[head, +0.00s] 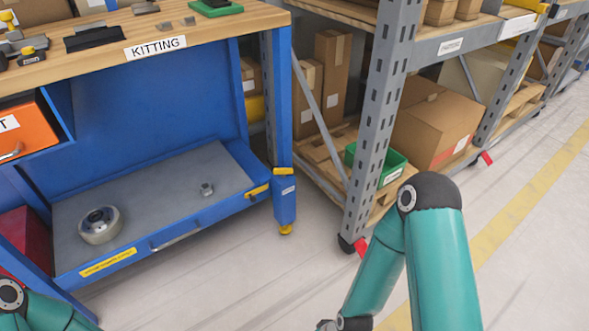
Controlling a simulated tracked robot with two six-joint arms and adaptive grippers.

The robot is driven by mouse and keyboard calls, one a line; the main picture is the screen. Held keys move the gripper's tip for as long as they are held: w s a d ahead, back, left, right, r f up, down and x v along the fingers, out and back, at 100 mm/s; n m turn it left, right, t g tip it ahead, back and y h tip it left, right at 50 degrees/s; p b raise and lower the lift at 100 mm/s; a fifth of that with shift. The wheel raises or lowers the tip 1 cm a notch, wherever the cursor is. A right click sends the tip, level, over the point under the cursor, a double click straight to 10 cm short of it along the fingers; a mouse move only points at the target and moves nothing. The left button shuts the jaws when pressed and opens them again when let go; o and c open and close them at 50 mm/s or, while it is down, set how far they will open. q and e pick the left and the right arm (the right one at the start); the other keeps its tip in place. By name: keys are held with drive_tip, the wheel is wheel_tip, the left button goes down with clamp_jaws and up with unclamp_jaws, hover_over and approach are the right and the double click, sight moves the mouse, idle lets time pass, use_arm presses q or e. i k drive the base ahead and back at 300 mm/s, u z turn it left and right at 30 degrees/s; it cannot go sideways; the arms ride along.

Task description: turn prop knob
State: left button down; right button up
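No part is clearly marked as the prop knob. Neither of my grippers is in view. My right arm bends at the lower right, its lower link running out of the bottom edge. Only a piece of my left arm shows at the lower left.
A blue bench leg (284,140) stands between the bench and a grey rack upright (382,110). The rack holds cardboard boxes (434,125) and a green bin (391,168). Floor in front of the bench is clear.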

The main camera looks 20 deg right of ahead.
sight(282, 172)
drive_tip(key=z, duration=0.15)
drive_tip(key=i, duration=1)
drive_tip(key=u, duration=0.05)
